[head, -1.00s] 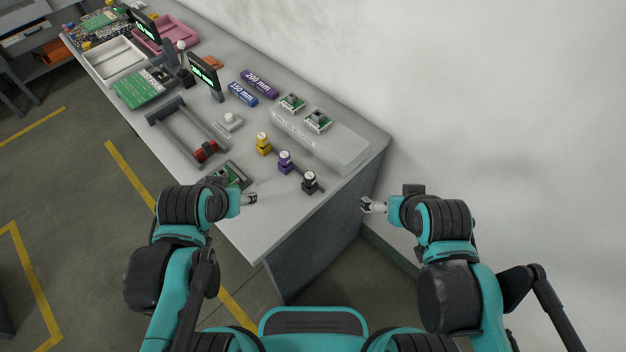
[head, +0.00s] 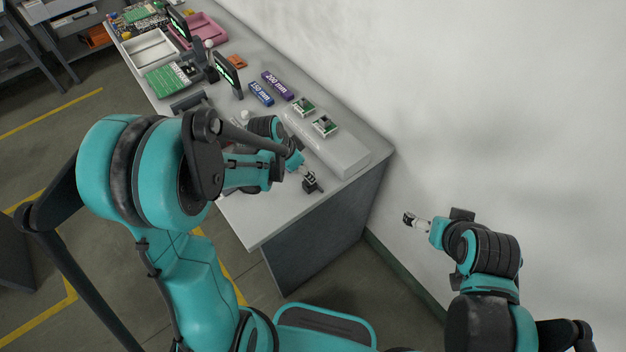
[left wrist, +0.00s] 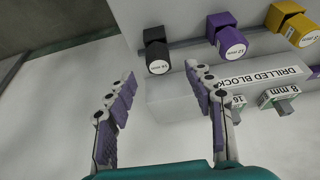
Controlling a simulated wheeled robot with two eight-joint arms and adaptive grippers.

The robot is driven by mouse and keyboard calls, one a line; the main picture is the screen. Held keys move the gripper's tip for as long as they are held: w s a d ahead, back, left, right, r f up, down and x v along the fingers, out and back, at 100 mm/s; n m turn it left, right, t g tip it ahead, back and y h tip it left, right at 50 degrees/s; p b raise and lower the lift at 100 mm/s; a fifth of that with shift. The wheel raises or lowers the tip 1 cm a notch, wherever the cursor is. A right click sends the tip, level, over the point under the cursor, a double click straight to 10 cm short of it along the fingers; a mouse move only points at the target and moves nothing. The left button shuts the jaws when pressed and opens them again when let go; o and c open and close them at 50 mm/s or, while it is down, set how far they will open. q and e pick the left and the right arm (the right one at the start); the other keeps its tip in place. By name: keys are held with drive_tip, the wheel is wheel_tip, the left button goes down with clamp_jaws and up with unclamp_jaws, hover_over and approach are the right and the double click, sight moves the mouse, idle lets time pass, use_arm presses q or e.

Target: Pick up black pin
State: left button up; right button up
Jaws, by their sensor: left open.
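The black pin (head: 310,184) stands near the front right end of the bench, and my left gripper (head: 303,171) is right above it. In the left wrist view the black pin (left wrist: 157,48) shows its round white label and lies just beyond the fingertips of the open left gripper (left wrist: 160,74), between their lines. The fingers hold nothing. My right gripper (head: 414,221) hangs off to the right, away from the bench; its finger gap is too small to judge.
A purple pin (left wrist: 230,38) and a yellow pin (left wrist: 295,25) stand in a row beside the black one. The grey drilled block (head: 340,150) lies behind them near the wall, with small green parts (head: 324,126) on it.

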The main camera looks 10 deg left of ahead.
use_arm(q)
drive_tip(key=b+x, duration=0.1)
drive_tip(key=x, duration=0.4)
drive_tip(key=shift+s+f+b, duration=0.1)
drive_tip(key=shift+b, duration=0.25)
drive_tip(key=shift+d+f, duration=0.15)
drive_tip(key=shift+f, duration=0.35)
drive_tip(key=shift+r, duration=0.1)
clamp_jaws()
